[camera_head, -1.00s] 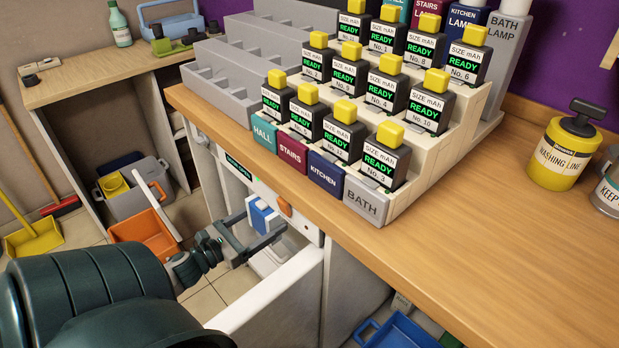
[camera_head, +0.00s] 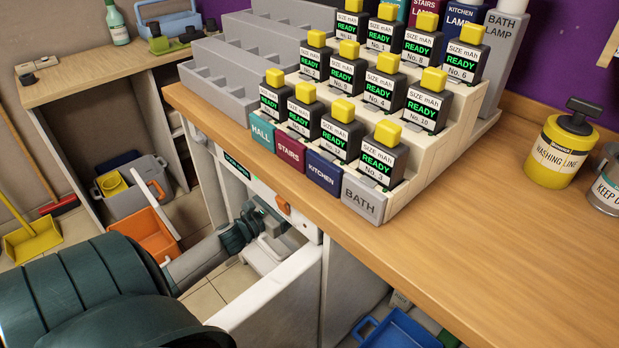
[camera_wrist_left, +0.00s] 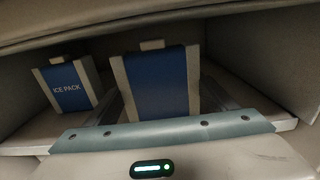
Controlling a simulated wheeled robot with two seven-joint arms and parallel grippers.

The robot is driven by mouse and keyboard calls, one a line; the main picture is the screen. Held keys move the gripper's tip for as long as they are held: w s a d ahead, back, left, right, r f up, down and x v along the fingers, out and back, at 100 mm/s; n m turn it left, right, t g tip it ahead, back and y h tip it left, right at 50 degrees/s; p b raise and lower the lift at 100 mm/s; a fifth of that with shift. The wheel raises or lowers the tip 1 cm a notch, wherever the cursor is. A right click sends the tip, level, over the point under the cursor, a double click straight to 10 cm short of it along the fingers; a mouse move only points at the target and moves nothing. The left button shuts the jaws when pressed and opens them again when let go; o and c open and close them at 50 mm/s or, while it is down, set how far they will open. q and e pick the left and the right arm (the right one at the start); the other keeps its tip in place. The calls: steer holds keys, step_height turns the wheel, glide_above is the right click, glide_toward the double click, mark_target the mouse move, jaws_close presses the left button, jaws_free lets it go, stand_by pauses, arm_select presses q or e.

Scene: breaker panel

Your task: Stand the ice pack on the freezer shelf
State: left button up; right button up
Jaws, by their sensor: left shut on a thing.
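A blue and white ice pack (camera_wrist_left: 160,85) stands upright, close in front of my left wrist camera, between the fingers of my left gripper (camera_wrist_left: 160,105). The gripper is shut on it, inside the freezer compartment. A second pack, labelled ICE PACK (camera_wrist_left: 68,87), stands to the left on the pale freezer shelf (camera_wrist_left: 22,140), apart from the held one. Whether the held pack's base touches the shelf is hidden by the gripper body. In the head view, my left gripper (camera_head: 272,228) reaches into the freezer under the counter, and the held pack is hidden. My right gripper is not in view.
The open freezer door (camera_head: 270,295) stands beside my left arm. The wooden counter (camera_head: 470,220) with its battery rack (camera_head: 430,165) overhangs the opening. In the wrist view, the shelf's right side is free up to the freezer wall (camera_wrist_left: 275,60).

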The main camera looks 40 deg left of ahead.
arm_select(q)
steer(key=shift+w, duration=0.1)
steer(key=w, duration=0.4)
steer(key=shift+w+d, duration=0.15)
steer(key=shift+f, duration=0.15)
steer(key=o, duration=1.5)
steer(key=shift+c, duration=0.2)
steer(key=s+a, duration=0.1)
steer(key=s, duration=1.1)
steer(key=shift+s, duration=0.1)
